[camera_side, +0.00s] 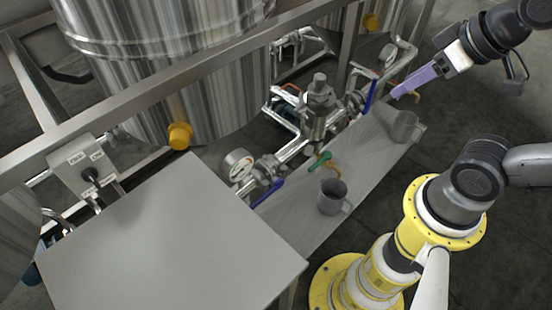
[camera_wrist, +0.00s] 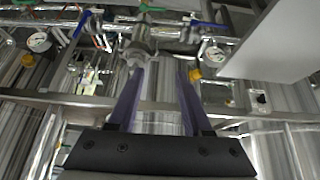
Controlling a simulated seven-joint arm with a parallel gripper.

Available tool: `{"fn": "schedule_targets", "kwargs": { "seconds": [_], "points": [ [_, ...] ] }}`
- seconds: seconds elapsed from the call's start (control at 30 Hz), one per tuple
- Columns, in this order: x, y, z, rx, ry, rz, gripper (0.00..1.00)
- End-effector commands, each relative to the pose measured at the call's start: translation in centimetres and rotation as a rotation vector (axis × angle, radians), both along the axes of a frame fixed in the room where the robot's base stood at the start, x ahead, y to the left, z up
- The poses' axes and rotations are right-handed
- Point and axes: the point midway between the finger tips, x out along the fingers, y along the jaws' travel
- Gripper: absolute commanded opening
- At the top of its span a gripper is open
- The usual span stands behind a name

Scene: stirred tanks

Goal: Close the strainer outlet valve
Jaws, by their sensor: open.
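The metal strainer (camera_side: 318,105) stands upright in the pipe line behind the grey shelf; it also shows in the wrist view (camera_wrist: 138,47). One blue lever handle (camera_side: 370,96) is on the pipe to its right, and another blue lever handle (camera_side: 270,194) is on the pipe to its lower left. The wrist view shows blue handles at left (camera_wrist: 82,23) and right (camera_wrist: 206,24). I cannot tell which belongs to the strainer outlet valve. My gripper (camera_side: 396,95) is open and empty, its purple fingers near the right blue handle in the side view, without clear contact.
Two grey mugs (camera_side: 332,196) (camera_side: 404,126) stand on the shelf (camera_side: 310,235). A green handle (camera_side: 320,162) is near the strainer. Gauges (camera_side: 238,165) (camera_side: 388,55) flank the line. Frame rails and large tanks (camera_side: 170,60) stand behind; a switch box (camera_side: 88,168) is at left.

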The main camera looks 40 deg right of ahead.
Motion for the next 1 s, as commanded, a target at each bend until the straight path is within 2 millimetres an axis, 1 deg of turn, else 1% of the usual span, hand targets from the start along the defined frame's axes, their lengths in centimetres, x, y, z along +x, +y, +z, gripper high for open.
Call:
{"fn": "schedule_targets", "kwargs": {
  "seconds": [0.07, 0.13, 0.17, 0.2, 0.23, 0.27, 0.3, 0.33, 0.37, 0.4, 0.43, 0.47, 0.5, 0.53, 0.57, 0.6, 0.67, 0.7, 0.77, 0.8, 0.83, 0.9, 1.0],
  "points": [
    [1.9, -1.3, 1.6, -0.075, -0.1, 0.006, 0.5],
    [4.4, -2.6, 3.1, -0.174, -0.186, 0.033, 0.5],
    [5.7, -3.0, 3.7, -0.22, -0.217, 0.056, 0.5],
    [7.6, -3.3, 4.2, -0.281, -0.25, 0.096, 0.5],
    [9.0, -3.4, 4.5, -0.323, -0.273, 0.133, 0.5],
    [10.3, -3.3, 4.7, -0.362, -0.292, 0.173, 0.5],
    [12.2, -3.0, 4.8, -0.411, -0.314, 0.236, 0.5],
    [13.5, -2.5, 4.7, -0.443, -0.328, 0.289, 0.5],
    [14.9, -1.9, 4.4, -0.471, -0.339, 0.345, 0.5],
    [16.6, -0.9, 3.7, -0.502, -0.35, 0.428, 0.5],
    [17.7, -0.1, 3.1, -0.521, -0.355, 0.493, 0.5],
    [18.8, 0.9, 2.4, -0.534, -0.359, 0.558, 0.5],
    [20.0, 2.2, 1.1, -0.546, -0.359, 0.646, 0.5],
    [20.7, 3.2, 0.1, -0.549, -0.358, 0.713, 0.5],
    [21.3, 4.3, -1.1, -0.549, -0.354, 0.781, 0.5],
    [21.9, 5.7, -2.8, -0.543, -0.343, 0.868, 0.5],
    [22.4, 7.8, -5.6, -0.522, -0.324, 1.0, 0.5],
    [22.4, 9.1, -7.6, -0.502, -0.306, 1.086, 0.5],
    [22.0, 10.9, -10.7, -0.464, -0.272, 1.207, 0.5],
    [21.5, 12.0, -12.8, -0.435, -0.246, 1.282, 0.5],
    [21.0, 12.7, -14.3, -0.413, -0.224, 1.334, 0.5],
    [19.9, 13.9, -17.5, -0.364, -0.173, 1.432, 0.5],
    [18.2, 14.6, -21.3, -0.315, -0.098, 1.519, 0.5]
  ]
}}
